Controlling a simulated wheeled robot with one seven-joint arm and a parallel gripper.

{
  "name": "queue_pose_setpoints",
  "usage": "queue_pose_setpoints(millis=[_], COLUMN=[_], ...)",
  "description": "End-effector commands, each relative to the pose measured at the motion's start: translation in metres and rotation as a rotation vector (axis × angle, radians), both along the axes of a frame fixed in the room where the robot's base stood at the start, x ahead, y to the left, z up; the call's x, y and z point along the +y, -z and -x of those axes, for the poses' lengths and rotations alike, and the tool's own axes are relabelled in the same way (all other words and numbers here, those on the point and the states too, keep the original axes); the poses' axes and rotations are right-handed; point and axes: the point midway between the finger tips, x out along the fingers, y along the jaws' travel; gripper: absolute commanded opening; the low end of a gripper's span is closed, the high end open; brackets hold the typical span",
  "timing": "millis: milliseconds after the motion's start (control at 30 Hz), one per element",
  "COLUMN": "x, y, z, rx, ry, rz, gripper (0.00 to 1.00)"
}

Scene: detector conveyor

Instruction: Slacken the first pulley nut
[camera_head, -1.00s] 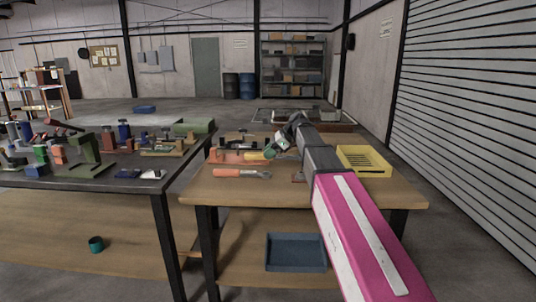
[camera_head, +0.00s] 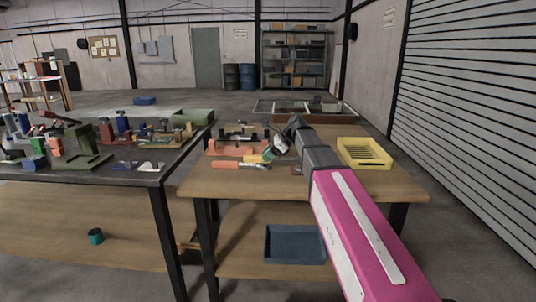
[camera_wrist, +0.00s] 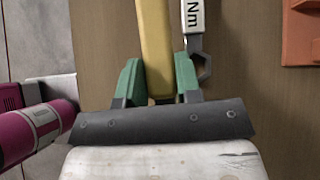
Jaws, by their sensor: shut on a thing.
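My gripper (camera_wrist: 159,85) has green fingers, shut on a yellow bar-shaped handle (camera_wrist: 156,40). In the head view the yellow piece (camera_head: 253,158) shows at the gripper, above the wooden table, beside an orange-handled tool (camera_head: 226,165) with a metal head. The wrist view shows a grey open-jawed tool head (camera_wrist: 204,68) with a white "Nm" label (camera_wrist: 193,14), to the right of the yellow handle and apart from the fingers. An orange fixture plate (camera_head: 222,148) with dark upright parts stands behind; its edge shows in the wrist view (camera_wrist: 301,35). I cannot make out the pulley nut.
A yellow slotted tray (camera_head: 365,153) stands on the table's right. A blue bin (camera_head: 295,245) is on the lower shelf. A dark bench (camera_head: 130,178) crowded with parts stands at the left. The wooden table's front strip (camera_head: 250,183) is clear.

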Motion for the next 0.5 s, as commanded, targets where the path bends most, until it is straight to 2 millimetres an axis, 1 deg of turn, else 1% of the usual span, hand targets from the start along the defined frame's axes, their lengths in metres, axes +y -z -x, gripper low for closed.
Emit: queue_pose_setpoints(millis=[500], x=[0.0001], y=[0.0079], z=[0.0000], rx=[0.000], ry=[0.000], rz=[-0.001], gripper=[0.00])
